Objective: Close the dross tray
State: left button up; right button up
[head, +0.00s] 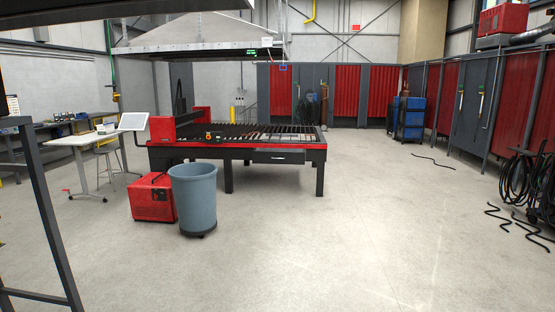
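The red and black cutting table (238,150) with a slatted top stands across the room, left of the middle. A dark drawer-like tray with a light handle, which looks like the dross tray (284,157), sits under the table's front edge on the right side. It seems to stick out a little from the red frame; from this distance I cannot tell how far. Neither of my grippers shows in the head view.
A blue-grey bin (194,200) and a red machine (153,197) stand before the table's left end. A white desk (82,141) is at left. Black hoses (517,225) lie on the floor at right. The floor (330,235) in the middle is clear.

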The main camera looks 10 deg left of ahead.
aim_at(261, 155)
jog(key=i+u, duration=0.25)
jog(key=i, duration=5.35)
jog(key=i+z, duration=0.1)
jog(key=i, duration=1.55)
jog(key=i+j, duration=0.1)
jog(key=i, duration=1.55)
